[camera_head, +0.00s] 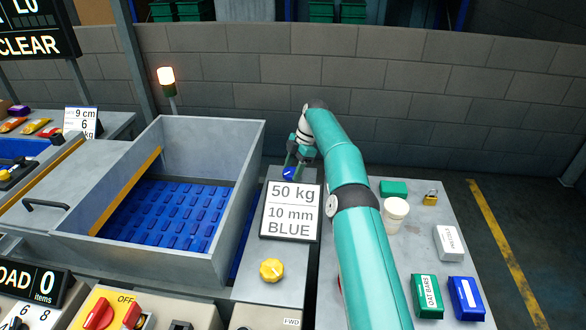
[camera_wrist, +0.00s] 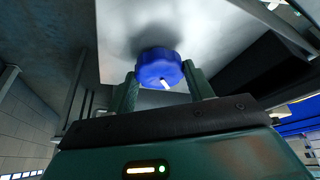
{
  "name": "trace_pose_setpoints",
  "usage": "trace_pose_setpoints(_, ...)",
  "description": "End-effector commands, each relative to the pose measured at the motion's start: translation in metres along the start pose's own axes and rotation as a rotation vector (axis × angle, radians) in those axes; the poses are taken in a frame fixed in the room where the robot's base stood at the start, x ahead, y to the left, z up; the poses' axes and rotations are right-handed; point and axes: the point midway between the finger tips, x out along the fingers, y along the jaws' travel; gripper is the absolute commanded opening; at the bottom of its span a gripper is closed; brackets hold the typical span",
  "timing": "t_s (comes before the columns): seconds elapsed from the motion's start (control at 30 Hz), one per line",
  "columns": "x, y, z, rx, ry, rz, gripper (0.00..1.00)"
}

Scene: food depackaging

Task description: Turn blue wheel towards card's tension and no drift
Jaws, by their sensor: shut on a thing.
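The blue wheel (camera_wrist: 158,66) is a round, scalloped knob with a white mark near its lower edge, mounted on a pale metal face. It also shows as a small blue patch in the head view (camera_head: 290,173). My gripper (camera_wrist: 162,88) has one finger at each side of the wheel and is shut on it. The card (camera_head: 291,211) reads "50 kg, 10 mm, BLUE" and stands just in front of the wheel. In the head view my gripper (camera_head: 296,160) is beyond the card, and its fingers are small there.
A grey hopper with a blue slatted belt (camera_head: 168,215) is left of the card. A yellow knob (camera_head: 271,270) is in front of it. My arm crosses the right-hand table, where a white cup (camera_head: 396,213), a padlock (camera_head: 431,198) and several boxes stand.

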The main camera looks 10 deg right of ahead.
Motion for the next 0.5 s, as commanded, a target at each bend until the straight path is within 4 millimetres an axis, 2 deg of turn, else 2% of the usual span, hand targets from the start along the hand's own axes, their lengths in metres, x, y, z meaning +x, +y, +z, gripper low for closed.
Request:
trace_pose_setpoints(0.03,0.0006,-0.0007,0.0005,0.001,-0.001,-0.003,0.54)
trace_pose_setpoints(0.13,0.0005,-0.0006,0.0004,0.001,-0.001,-0.003,0.73)
trace_pose_setpoints(0.5,-0.0021,0.0001,-0.0008,0.001,0.000,0.000,0.74)
